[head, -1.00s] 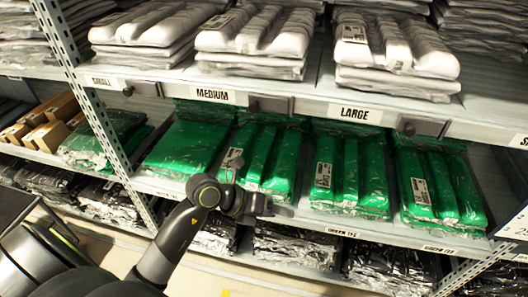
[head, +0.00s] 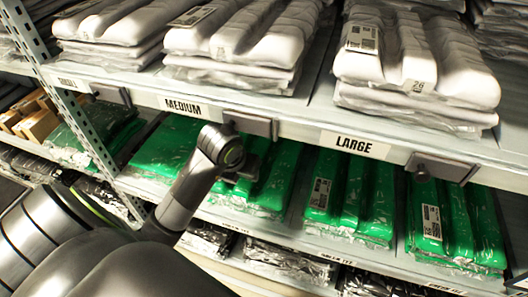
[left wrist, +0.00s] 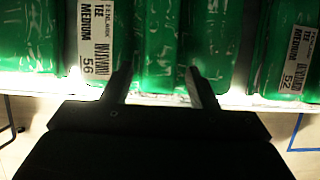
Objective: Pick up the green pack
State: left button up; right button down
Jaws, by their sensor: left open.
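Several green packs in clear wrap lie on the middle shelf in the head view. One green pack (left wrist: 158,45) lies straight ahead of my left gripper (left wrist: 160,75) in the left wrist view. The gripper is open, its two dark fingers spread at the pack's front edge. Whether they touch it I cannot tell. A label reading "TEE MEDIUM" and 56 sits just left of the fingers. In the head view my left arm reaches to the green packs (head: 270,180) below the MEDIUM sign and hides part of them. My right gripper is out of view.
White packs (head: 235,45) lie on the shelf above, whose front edge (head: 300,132) overhangs the green packs. More green packs (head: 345,195) lie to the right under the LARGE sign. Black packs (head: 280,258) fill the shelf below. A perforated post (head: 80,130) stands at the left.

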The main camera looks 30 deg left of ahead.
aim_at(260, 148)
pick_arm(q)
jog(key=shift+w+a+b, duration=0.15)
jog(key=shift+w+b, duration=0.15)
jog(key=shift+w, duration=0.35)
jog(key=w+b, duration=0.1)
jog(key=w, duration=0.1)
jog(key=w+a+b, duration=0.1)
jog(key=w, duration=0.1)
jog(key=shift+w, duration=0.2)
jog(key=w, duration=0.2)
jog(key=w+a, duration=0.1)
jog(key=shift+w, duration=0.4)
jog(key=shift+w+a, duration=0.15)
jog(key=shift+w, duration=0.5)
jog(key=x, duration=0.2)
jog(key=b+x, duration=0.1)
jog(key=x, duration=0.1)
jog(key=shift+w+a+f, duration=0.1)
jog(key=shift+w+f, duration=0.05)
jog(key=shift+w, duration=0.25)
jog(key=shift+w+f, duration=0.15)
jog(key=shift+f, duration=0.15)
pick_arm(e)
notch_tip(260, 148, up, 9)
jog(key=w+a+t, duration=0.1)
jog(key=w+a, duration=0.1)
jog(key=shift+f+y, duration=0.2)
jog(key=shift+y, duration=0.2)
